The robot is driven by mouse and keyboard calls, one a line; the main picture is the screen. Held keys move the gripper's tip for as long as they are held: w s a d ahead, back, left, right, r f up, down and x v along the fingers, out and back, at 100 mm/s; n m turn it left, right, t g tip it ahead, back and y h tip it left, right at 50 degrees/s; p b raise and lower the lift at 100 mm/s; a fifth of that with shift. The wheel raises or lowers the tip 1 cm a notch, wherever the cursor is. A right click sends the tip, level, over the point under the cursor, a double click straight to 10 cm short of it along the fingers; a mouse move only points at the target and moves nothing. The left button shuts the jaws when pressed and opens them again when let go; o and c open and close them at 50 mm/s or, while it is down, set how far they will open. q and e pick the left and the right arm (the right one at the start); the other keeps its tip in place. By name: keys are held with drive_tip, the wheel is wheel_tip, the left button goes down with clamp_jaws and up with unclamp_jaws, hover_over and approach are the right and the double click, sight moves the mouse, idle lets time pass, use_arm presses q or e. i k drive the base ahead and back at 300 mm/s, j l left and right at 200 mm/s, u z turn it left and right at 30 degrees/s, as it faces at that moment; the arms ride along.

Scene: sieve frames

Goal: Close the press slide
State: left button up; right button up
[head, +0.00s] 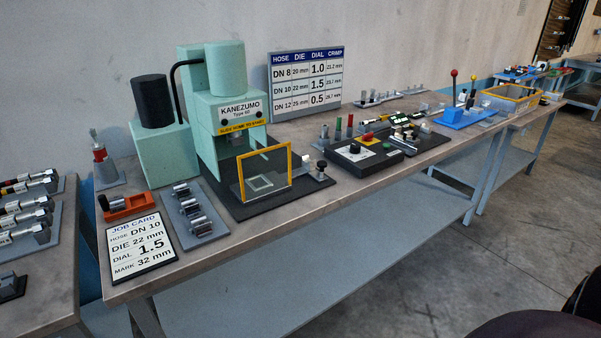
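The mint-green press (222,105), labelled KANEZUMO Type 60, stands on the near part of the workbench. A yellow strip (241,127) with dark lettering crosses its front. Below it, a yellow-edged clear guard frame (264,170) stands upright at the press front, over a dark base plate (290,198). A light square outline (261,183) shows at the frame's lower part. A small black knob (321,165) stands to the right of the frame. I cannot tell exactly which part is the slide or how far out it is. Neither gripper is in view.
A job card (140,244) and a grey rack of metal dies (190,207) lie left of the press. A dark control box (362,155) sits to its right. A settings chart (305,84) stands behind. Dark rounded shapes fill the lower right corner.

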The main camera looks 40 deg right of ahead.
sight(257, 189)
drive_tip(key=z, duration=1.05)
